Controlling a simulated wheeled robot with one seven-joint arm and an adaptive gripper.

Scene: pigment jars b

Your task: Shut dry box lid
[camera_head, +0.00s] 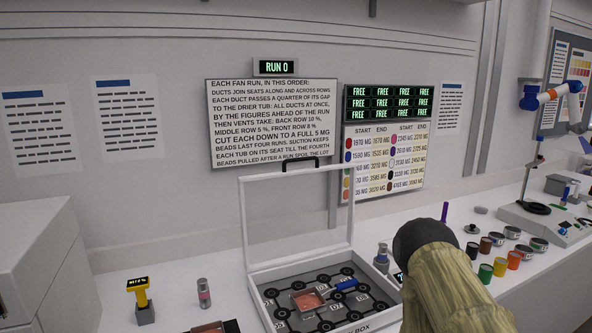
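The dry box (262,291) is a shallow white tray on the bench, with "BOX" lettering on its front edge. Its lid (243,215) is open and stands upright at the back edge, a white frame around a clear pane. A black handle (287,163) sits on the lid's top edge. Inside the box are several black round seats, a tub with reddish content (308,300) and a blue piece (346,284). A tan-sleeved shape with a dark rounded end, probably my arm, covers the box's right front corner. My gripper cannot be made out.
Left of the box stand a yellow tool on a grey block (142,300) and a small grey bottle (204,293). A second reddish tub (215,327) lies at the front edge.

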